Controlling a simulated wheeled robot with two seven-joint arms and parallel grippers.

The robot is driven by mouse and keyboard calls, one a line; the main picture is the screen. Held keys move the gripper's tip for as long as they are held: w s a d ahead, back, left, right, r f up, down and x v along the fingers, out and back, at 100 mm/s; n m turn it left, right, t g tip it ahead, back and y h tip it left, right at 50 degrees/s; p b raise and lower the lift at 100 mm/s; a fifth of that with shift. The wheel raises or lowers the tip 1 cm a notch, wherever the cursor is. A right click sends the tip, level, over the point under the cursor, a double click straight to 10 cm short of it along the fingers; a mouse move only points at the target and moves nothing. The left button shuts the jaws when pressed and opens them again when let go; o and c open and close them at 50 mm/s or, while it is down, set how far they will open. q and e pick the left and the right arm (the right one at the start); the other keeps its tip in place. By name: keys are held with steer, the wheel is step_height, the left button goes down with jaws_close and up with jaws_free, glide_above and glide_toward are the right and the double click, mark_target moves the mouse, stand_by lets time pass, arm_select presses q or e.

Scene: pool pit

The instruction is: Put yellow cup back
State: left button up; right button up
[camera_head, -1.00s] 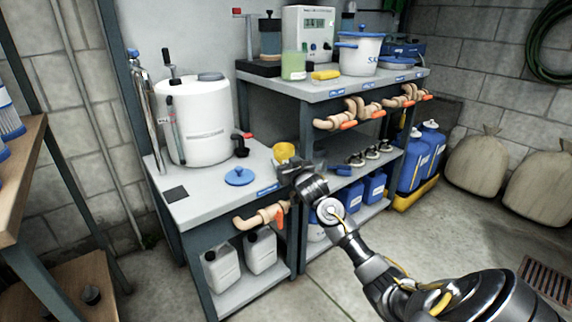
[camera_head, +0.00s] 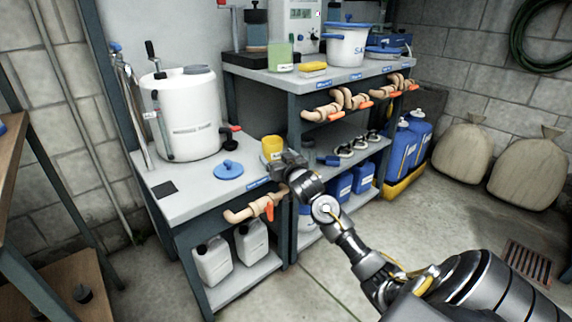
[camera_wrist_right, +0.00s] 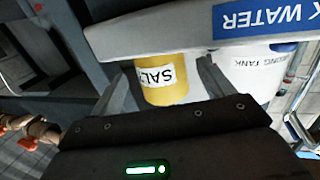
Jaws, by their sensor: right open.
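The yellow cup (camera_head: 272,147) stands upright at the right end of the lower grey bench (camera_head: 196,203), near its edge. In the right wrist view, which is upside down, the cup (camera_wrist_right: 180,92) shows a white label reading "SALT". My right gripper (camera_head: 284,161) is at the cup's front right side in the head view. In the wrist view, the right gripper (camera_wrist_right: 163,72) is open, with one finger on each side of the cup. Gaps show, and I cannot tell whether either finger touches it. My left gripper is not in view.
A white tank (camera_head: 185,115) and a blue lid (camera_head: 229,169) share the lower bench. The higher bench (camera_head: 335,76) behind right holds a green container (camera_head: 279,56), a yellow item (camera_head: 314,67) and a white bucket (camera_head: 347,47). Pipes (camera_head: 250,211) run below the bench edge.

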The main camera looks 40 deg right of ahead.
steer(key=p+v, duration=0.2)
steer(key=v, duration=0.6)
steer(key=s+a+n+t+y, duration=0.25)
steer(key=s+a+y, duration=0.25)
steer(key=a, duration=0.7)
steer(key=s+a+n+t+y, duration=0.2)
steer(key=s+a+n+y, duration=0.25)
steer(key=a, duration=0.65)
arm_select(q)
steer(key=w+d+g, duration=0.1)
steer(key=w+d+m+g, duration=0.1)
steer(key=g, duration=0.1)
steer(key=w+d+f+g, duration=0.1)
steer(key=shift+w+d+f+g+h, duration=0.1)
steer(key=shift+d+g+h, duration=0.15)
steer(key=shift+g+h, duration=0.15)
arm_select(e)
steer(key=s+a+r+t+y, duration=0.2)
steer(key=s+a+r+y, duration=0.1)
steer(key=s+a+r, duration=0.2)
steer(key=s+a+r+n+t+y, duration=0.1)
steer(key=s+a+r+y, duration=0.3)
steer(key=s, duration=0.6)
steer(key=a, duration=0.2)
steer(key=shift+s+a+r+n+t, duration=0.3)
steer(key=shift+a+r+t, duration=0.05)
steer(key=shift+a+r, duration=0.05)
steer(key=shift+y, duration=0.25)
